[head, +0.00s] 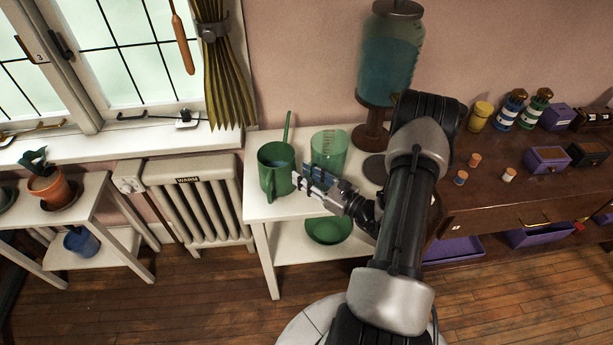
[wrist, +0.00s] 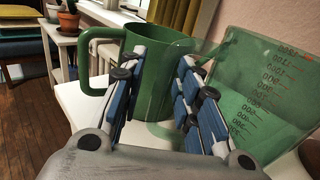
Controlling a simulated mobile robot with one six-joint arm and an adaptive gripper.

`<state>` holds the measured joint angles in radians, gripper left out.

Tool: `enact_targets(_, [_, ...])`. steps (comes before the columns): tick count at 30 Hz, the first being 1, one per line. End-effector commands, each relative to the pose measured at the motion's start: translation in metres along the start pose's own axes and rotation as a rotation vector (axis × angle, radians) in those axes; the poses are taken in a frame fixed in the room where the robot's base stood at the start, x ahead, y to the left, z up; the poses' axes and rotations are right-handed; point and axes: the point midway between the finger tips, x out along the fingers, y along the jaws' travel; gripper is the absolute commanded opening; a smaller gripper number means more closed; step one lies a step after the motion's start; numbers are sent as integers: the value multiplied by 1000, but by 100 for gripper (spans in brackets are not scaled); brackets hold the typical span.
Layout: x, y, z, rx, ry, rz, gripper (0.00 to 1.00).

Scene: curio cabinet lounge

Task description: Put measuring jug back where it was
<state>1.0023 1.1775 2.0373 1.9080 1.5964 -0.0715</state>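The measuring jug (head: 329,148) is clear green with printed markings. It stands on the white side table (head: 262,215), right of a green watering can (head: 275,167). In the wrist view the measuring jug (wrist: 265,90) fills the right side, just beyond the right finger. My gripper (head: 308,182) is low over the table's front part, in front of the gap between can and jug. In the wrist view my gripper (wrist: 160,95) has its blue-padded fingers apart, with the can (wrist: 160,75) behind them. Some green shows low between the fingers; I cannot tell whether it is part of the jug.
A large blue-filled dispenser (head: 390,60) stands behind my arm. A green bowl (head: 328,230) sits on the lower shelf. A radiator (head: 200,200) is to the left. A dark wooden cabinet (head: 500,205) with small jars and boxes is to the right.

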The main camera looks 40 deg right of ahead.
Motion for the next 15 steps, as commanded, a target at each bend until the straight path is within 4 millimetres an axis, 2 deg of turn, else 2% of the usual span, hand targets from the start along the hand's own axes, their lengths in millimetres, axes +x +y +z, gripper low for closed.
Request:
enact_targets(5, [-27, -2, 2, 3, 1, -6, 30])
enact_targets(15, [-98, -1, 2, 2, -1, -6, 30])
